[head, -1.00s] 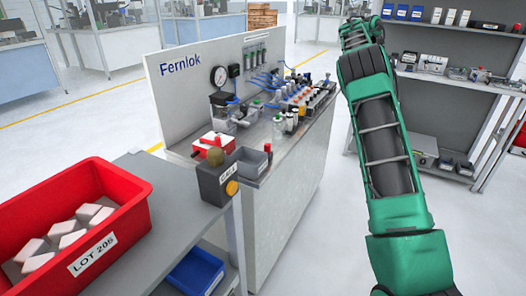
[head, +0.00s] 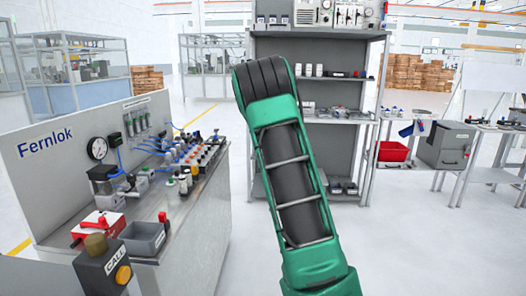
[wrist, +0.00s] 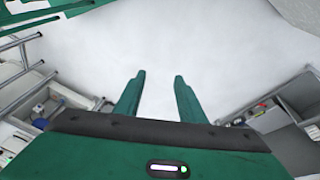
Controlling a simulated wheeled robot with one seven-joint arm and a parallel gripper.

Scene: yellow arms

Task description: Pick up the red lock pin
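My gripper (wrist: 159,75) shows in the wrist view with its two green fingers apart and nothing between them; pale floor lies beyond. In the head view my green arm reaches forward and hides what is behind it; the gripper itself is not visible there. A small upright red piece (head: 163,218) stands at the grey bin on the Fernlok bench; it is too small to tell whether it is the lock pin. My gripper is near neither.
The Fernlok bench (head: 205,235) stands at left with a gauge, fittings, a grey bin (head: 143,238) and a call-button box (head: 103,268). Grey shelving (head: 338,121) stands behind my arm. A red bin (head: 392,151) and grey box (head: 446,146) are at right. Floor at lower right is clear.

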